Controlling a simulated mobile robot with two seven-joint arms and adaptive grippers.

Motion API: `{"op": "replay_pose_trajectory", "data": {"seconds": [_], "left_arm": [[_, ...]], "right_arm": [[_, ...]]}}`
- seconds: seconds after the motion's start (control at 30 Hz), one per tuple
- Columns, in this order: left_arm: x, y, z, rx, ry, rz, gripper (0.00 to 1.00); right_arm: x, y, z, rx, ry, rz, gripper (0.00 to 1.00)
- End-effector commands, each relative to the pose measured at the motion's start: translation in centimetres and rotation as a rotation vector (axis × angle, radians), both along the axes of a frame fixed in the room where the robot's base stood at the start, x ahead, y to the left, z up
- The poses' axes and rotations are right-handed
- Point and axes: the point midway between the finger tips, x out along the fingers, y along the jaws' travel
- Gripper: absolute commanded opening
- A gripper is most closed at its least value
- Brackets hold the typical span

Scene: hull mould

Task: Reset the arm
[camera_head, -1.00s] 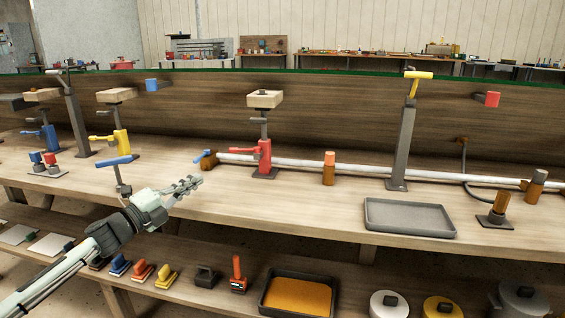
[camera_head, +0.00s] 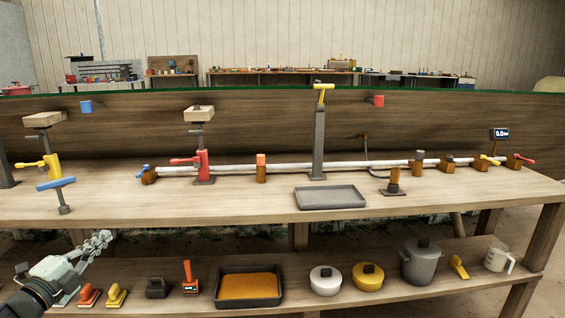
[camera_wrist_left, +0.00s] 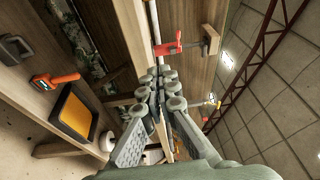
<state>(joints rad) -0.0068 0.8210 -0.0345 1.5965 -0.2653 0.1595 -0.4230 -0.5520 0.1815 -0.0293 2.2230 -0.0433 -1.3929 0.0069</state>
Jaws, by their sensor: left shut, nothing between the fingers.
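My left gripper (camera_head: 103,239) is at the lower left of the head view, in front of the bench and clear of everything. Its fingers are together and hold nothing. In the left wrist view the shut fingers (camera_wrist_left: 160,92) are at the middle, pointing towards the bench. My right gripper is in neither view.
The wooden bench top (camera_head: 250,207) carries red (camera_head: 203,165) and yellow (camera_head: 52,168) clamp stands, a long white pipe (camera_head: 225,168), and a grey tray (camera_head: 330,197). The lower shelf holds an orange-filled tray (camera_head: 249,287) and several pots, including a grey one (camera_head: 421,262). Air before the bench is free.

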Motion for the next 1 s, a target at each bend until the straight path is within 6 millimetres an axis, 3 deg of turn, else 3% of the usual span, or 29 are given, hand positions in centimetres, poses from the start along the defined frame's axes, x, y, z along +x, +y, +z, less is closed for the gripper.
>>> {"op": "replay_pose_trajectory", "data": {"seconds": [0.17, 0.27, 0.4, 0.53, 0.7, 0.8, 1.0], "left_arm": [[-2.9, -1.5, -8.7, -0.271, 0.215, 0.195, 0.0], [-6.1, -2.9, -14.1, -0.43, 0.361, 0.324, 0.0], [-12.7, -5.8, -21.7, -0.653, 0.596, 0.532, 0.0], [-20.1, -9.2, -27.1, -0.825, 0.809, 0.727, 0.0], [-28.5, -13.4, -30.6, -0.968, 1.029, 0.931, 0.0], [-31.7, -15.0, -31.3, -1.011, 1.11, 1.007, 0.0], [-33.8, -16.0, -31.7, -1.034, 1.164, 1.061, 0.0]], "right_arm": [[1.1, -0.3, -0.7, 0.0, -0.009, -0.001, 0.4], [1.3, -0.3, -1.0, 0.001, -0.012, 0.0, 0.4], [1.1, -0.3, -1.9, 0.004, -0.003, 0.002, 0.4], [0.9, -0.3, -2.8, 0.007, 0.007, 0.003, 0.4], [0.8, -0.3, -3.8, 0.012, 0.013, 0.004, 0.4], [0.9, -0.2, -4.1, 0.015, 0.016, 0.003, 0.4], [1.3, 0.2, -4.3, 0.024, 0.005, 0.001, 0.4]]}}
